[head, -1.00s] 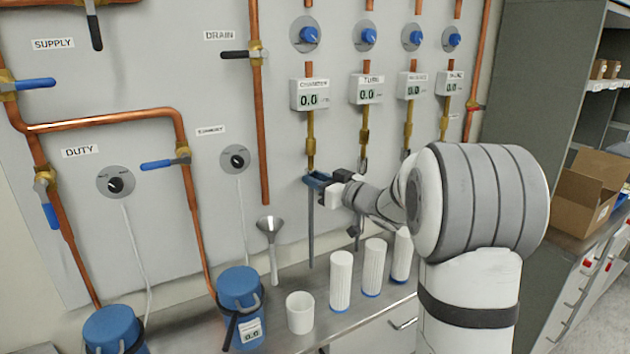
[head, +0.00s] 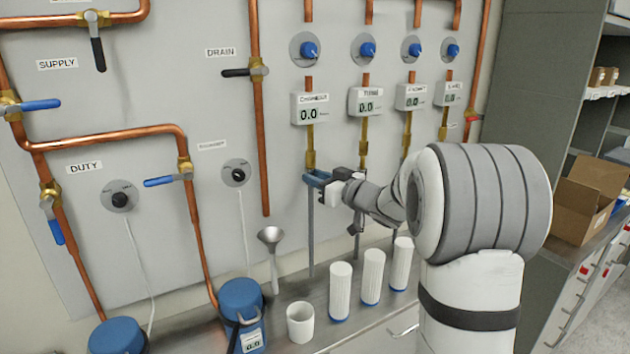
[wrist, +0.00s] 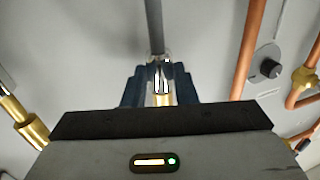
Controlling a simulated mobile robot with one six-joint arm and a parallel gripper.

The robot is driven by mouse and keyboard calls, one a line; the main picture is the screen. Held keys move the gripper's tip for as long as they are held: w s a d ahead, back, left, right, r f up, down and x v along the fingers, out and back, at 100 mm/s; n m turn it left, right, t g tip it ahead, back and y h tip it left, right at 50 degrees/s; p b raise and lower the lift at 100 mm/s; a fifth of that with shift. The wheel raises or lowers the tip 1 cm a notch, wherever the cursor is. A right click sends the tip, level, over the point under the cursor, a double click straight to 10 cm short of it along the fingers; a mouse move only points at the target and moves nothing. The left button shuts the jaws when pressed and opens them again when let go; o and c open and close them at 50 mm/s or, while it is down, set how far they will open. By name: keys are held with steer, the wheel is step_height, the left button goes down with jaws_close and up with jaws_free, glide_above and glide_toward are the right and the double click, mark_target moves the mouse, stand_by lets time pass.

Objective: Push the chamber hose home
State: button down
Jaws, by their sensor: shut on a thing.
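The chamber hose (head: 311,235) is a grey tube hanging down below the brass fitting (head: 310,150) under the meter labelled Chamber (head: 309,108). My gripper (head: 314,179) is shut on the upper end of the hose, right below the fitting. In the wrist view the blue fingers (wrist: 158,88) close around a shiny metal collar (wrist: 158,72), and the grey hose (wrist: 153,25) runs away from it. Brass shows between the fingers. I cannot tell how far the hose end sits on the fitting.
More meters and blue knobs line the wall to the right. A funnel (head: 271,240), a white cup (head: 300,322), blue canisters (head: 242,305) and white filter cylinders (head: 340,291) stand on the bench below. An open cardboard box (head: 590,195) is at the right.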

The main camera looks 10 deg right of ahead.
steer(key=shift+r, duration=0.25)
steer(key=c, duration=1.3)
jaws_free()
steer(key=shift+s+a, duration=0.1)
steer(key=shift+c, duration=0.2)
steer(key=shift+o, duration=0.9)
steer(key=b+v, duration=0.1)
steer(key=v, duration=0.6)
steer(key=shift+s+d, duration=0.25)
steer(key=shift+f, duration=0.1)
